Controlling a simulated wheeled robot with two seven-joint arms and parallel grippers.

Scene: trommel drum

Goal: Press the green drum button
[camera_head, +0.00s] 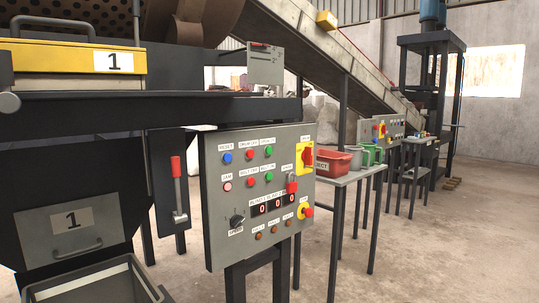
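A grey control panel (218,203) stands on dark legs at the centre of the head view, angled to face left of the camera. Two green buttons sit one above the other in its upper middle. The upper green button (269,152) is beside a red button (249,155) whose label seems to read as a drum label. The lower green button (269,177) is beside another red button (250,180). The small labels are hard to read. Neither of my grippers is in view, and nothing touches the panel.
The panel also has a blue button (227,158), a black knob (237,221) and a yellow-backed red switch (307,156). A red-handled lever (177,180) stands left of it. A table with a red bin (332,164) stands right. Bare floor lies in front.

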